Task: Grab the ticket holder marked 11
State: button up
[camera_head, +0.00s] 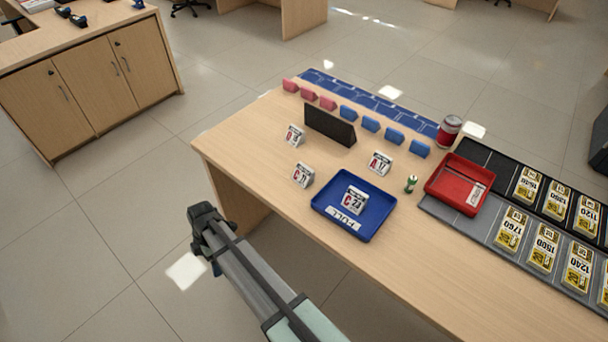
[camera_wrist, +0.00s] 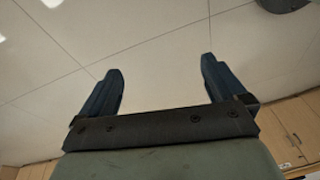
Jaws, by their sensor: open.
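A small white ticket holder (camera_head: 303,175) stands on the wooden counter, left of the blue tray; its print is small but seems to read C 11. Another ticket holder (camera_head: 294,135) stands behind it, its number too small to read surely. A third ticket holder (camera_head: 380,163), seemingly A 17, stands to the right. A fourth (camera_head: 356,200), seemingly C 22, sits in the blue tray (camera_head: 325,208) labelled FULL. My gripper (camera_head: 205,218) is off the counter's left front edge, apart from all holders. In the wrist view my gripper (camera_wrist: 160,68) is open and empty above the floor.
A black panel (camera_head: 330,125) stands behind the holders, with pink and blue blocks behind it. A green small item (camera_head: 411,184), a red tray (camera_head: 452,190) and a red can (camera_head: 449,130) stand right. Numbered bundles lie on dark strips far right. The counter's left end is clear.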

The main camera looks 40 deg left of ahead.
jog(key=s+a+r+n+g, duration=0.1)
jog(key=s+a+r+n, duration=0.1)
jog(key=a+r, duration=0.35)
jog(key=w+d+r+y, duration=0.1)
jog(key=w+r, duration=0.6)
jog(key=r, duration=0.2)
jog(key=shift+t, duration=0.9)
jog(key=w+d+r, duration=0.1)
jog(key=w+r, duration=0.2)
jog(key=w, duration=0.3)
jog(key=w+d+r, duration=0.2)
jog(key=w+r, duration=0.2)
jog(key=w, duration=0.2)
jog(key=w+d+r, duration=0.2)
jog(key=w+r, duration=0.1)
jog(key=w, duration=0.2)
jog(key=shift+w+d+r, duration=0.25)
jog(key=shift+w, duration=0.15)
notch_tip(320, 180, up, 9)
jog(key=m+t, duration=0.1)
jog(key=t, duration=0.1)
send_over(305, 167)
jog(key=f, duration=0.8)
jog(key=shift+w+a+f, duration=0.1)
jog(key=shift+w, duration=0.1)
jog(key=shift+s+d+f, duration=0.1)
jog(key=shift+s+f, duration=0.05)
jog(key=shift+f, duration=1.15)
jog(key=shift+s+d+f, duration=0.1)
jog(key=shift+f, duration=1.2)
